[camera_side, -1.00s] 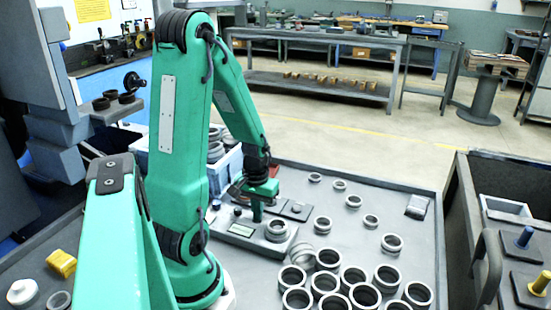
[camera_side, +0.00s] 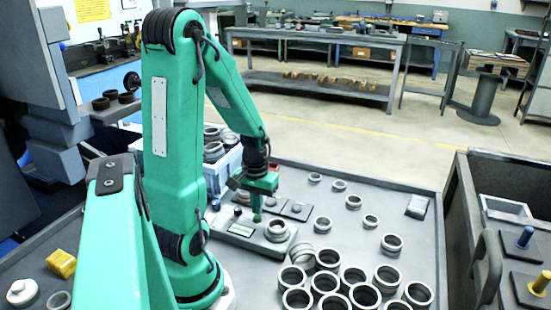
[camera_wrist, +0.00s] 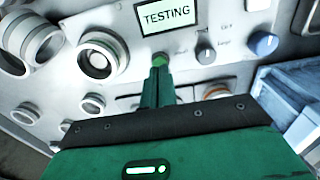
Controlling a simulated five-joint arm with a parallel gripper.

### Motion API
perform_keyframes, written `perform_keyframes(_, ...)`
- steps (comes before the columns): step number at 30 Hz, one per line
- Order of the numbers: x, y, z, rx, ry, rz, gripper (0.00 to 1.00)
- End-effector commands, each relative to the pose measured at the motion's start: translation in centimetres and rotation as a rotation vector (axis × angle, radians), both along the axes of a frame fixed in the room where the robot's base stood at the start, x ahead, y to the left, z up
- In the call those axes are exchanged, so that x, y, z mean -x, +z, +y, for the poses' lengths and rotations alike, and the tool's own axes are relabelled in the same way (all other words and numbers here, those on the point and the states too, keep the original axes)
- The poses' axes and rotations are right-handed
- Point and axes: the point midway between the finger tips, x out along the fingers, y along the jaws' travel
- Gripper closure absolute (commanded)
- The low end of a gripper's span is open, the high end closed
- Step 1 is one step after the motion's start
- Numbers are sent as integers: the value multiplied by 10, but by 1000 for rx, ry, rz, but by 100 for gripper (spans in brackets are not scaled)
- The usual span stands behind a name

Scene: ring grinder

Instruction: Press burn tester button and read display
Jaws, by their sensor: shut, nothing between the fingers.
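The burn tester (camera_side: 240,236) is a low grey box on the table with a ring (camera_side: 277,229) on its right end. In the wrist view its display (camera_wrist: 167,16) reads "TESTING". A green button (camera_wrist: 159,60) shows just beyond my fingertips. My gripper (camera_side: 257,218) points down over the tester; it also shows in the wrist view (camera_wrist: 159,70), shut and empty. Its tips overlap the lower edge of the button in that view. I cannot tell whether they touch it.
A black knob (camera_wrist: 206,50) and a blue knob (camera_wrist: 263,44) are right of the button. Several loose rings (camera_side: 328,284) crowd the table's front, with others further right. A white-blue crate (camera_side: 222,163) of rings stands behind the tester.

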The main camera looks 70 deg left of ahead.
Motion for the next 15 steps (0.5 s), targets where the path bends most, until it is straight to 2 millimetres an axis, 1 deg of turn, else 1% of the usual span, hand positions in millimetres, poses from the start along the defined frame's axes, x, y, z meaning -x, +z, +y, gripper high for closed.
perform_keyframes(1, -1, 7, 1, -4, 0, -4, 100)
perform_keyframes(8, -2, 39, 2, -8, 0, -9, 100)
perform_keyframes(15, -3, 76, 2, -8, 0, -10, 100)
